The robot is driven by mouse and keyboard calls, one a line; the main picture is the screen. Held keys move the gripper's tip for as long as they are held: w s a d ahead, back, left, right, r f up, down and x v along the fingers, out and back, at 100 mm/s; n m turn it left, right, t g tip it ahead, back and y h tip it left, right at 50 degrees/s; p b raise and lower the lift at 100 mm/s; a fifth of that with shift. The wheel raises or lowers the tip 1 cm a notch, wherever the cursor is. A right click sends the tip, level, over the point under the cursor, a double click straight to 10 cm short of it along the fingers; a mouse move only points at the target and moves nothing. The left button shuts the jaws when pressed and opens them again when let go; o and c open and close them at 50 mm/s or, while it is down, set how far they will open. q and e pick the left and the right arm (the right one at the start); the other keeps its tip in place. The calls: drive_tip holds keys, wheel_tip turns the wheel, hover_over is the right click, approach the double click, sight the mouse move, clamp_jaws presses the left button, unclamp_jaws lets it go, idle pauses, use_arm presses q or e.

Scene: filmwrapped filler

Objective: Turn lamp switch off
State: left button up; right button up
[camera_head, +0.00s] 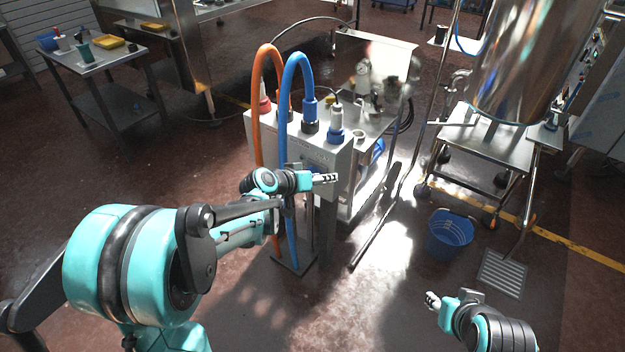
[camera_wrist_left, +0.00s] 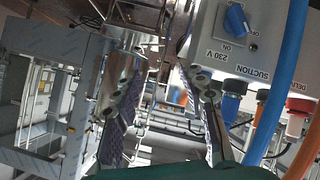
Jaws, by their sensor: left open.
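A blue rotary switch knob (camera_wrist_left: 236,20) sits on the front of a grey pump box with ON and OFF marks beside it, seen upside down in the left wrist view. I cannot tell which mark it points to. The same box (camera_head: 262,130) stands mid-picture in the head view, its front partly hidden by my left arm. My left gripper (camera_head: 328,178) is in front of the box; in the left wrist view its fingers (camera_wrist_left: 160,108) are spread and empty, with the knob above and right of them, apart. My right gripper (camera_head: 432,300) hangs low at the right; its finger gap is unclear.
An orange hose (camera_head: 257,90) and a blue hose (camera_head: 285,95) loop down from the box close to my left arm. A blue bucket (camera_head: 450,235) stands on the floor to the right. A steel tank (camera_head: 525,60) stands behind it. Open floor lies at the front.

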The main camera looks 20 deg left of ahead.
use_arm(q)
drive_tip(key=w+a+f+n+t+h, duration=0.1)
drive_tip(key=w+a+f+t, duration=0.15)
drive_tip(key=w+f, duration=0.2)
drive_tip(key=w+a+f+t, duration=0.1)
drive_tip(key=w+a+f, duration=0.2)
drive_tip(key=w+f, duration=0.15)
drive_tip(key=w+a+f+n+t, duration=0.25)
drive_tip(key=a+f, duration=0.35)
drive_tip(key=f, duration=0.4)
drive_tip(key=b+x, duration=0.2)
drive_tip(key=x, duration=0.5)
drive_tip(key=shift+b, duration=0.4)
drive_tip(key=shift+w+f+m, duration=0.1)
drive_tip(key=shift+w+m, duration=0.05)
drive_tip(key=shift+m, duration=0.1)
clamp_jaws()
